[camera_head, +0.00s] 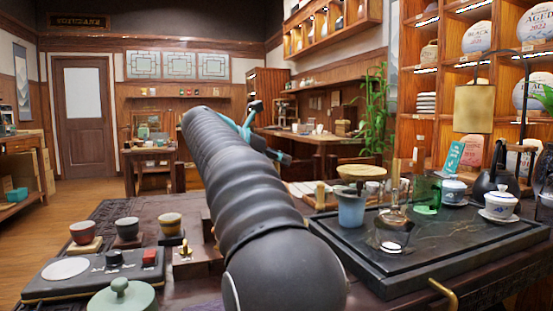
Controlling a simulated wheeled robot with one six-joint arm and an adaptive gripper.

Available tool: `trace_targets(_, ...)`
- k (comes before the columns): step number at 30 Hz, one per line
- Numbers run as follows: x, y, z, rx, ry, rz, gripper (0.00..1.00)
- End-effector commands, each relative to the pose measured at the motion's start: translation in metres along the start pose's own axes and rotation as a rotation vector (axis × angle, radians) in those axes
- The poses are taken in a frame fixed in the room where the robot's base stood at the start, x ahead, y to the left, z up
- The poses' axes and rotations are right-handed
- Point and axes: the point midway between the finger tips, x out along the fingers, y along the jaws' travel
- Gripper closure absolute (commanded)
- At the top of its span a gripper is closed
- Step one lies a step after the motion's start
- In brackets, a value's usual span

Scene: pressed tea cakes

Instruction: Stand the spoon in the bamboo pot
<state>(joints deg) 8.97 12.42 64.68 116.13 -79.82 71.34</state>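My arm runs up through the middle of the head view. My gripper (264,133), with teal and dark parts, is at its far end, above the table and partly hidden behind the arm. I cannot tell whether it is open or shut, or whether it holds anything. A small pale wooden cylinder (320,195) stands just right of my arm, and it may be the bamboo pot. I cannot make out the spoon for certain.
A dark tea tray (460,245) at right bears a blue-grey cup (351,208), a glass pitcher (393,232), a green glass (427,192), a white gaiwan (499,203) and a black kettle (495,178). Several small cups and a green lid (122,299) are at left.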

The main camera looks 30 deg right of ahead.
Motion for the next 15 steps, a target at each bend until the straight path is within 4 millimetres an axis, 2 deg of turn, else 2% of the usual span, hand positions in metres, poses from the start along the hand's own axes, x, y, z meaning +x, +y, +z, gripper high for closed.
trace_targets(10, -0.003, 0.0, 0.0, 0.0, 0.0, 0.001, 0.59)
trace_targets(15, -0.021, 0.001, 0.0, 0.0, -0.001, 0.003, 0.59)
